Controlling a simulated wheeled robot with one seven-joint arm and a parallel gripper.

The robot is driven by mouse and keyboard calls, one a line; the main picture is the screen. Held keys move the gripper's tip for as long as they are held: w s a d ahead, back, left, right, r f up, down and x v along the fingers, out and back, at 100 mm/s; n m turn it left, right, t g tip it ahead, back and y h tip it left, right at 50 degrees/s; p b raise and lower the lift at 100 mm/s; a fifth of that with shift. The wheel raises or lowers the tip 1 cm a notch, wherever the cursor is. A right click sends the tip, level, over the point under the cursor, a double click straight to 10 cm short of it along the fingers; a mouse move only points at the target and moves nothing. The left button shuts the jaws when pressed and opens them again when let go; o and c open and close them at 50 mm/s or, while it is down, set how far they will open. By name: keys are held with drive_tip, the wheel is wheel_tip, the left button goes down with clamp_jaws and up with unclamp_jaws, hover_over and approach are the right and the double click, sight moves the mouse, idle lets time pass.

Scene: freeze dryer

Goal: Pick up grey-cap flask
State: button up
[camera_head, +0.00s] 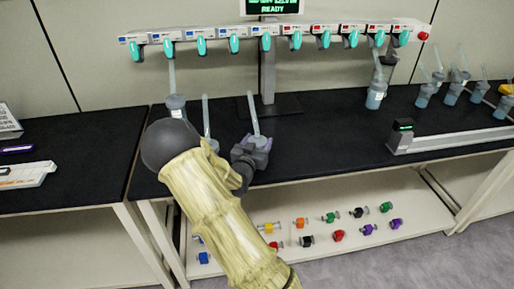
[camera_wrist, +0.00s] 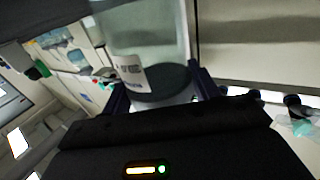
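A clear flask with a dark grey cap (camera_wrist: 160,84) and a white label (camera_wrist: 131,72) on its body fills the upper middle of the wrist view, which seems upside down. My gripper (camera_wrist: 162,93) has a dark purple finger on each side of the cap, close against it, and looks shut on it. In the head view my gripper (camera_head: 258,147) is over the black bench, around a flask with a slanted clear tube (camera_head: 253,113). The flask's body is hidden there by the gripper, so I cannot tell whether it touches the bench.
Two more flasks with tubes stand left of my gripper, one grey-capped (camera_head: 176,103), one partly hidden by my arm. A manifold with teal valves (camera_head: 264,43) runs above the bench (camera_head: 330,130), with a flask (camera_head: 376,94) under its right part. Several flasks (camera_head: 451,94) stand at right.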

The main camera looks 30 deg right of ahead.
sight(257, 128)
drive_tip(key=shift+c, duration=1.3)
drive_tip(key=shift+r, duration=0.1)
wheel_tip(257, 128, up, 10)
drive_tip(key=shift+f, duration=0.1)
drive_tip(key=shift+w, duration=0.1)
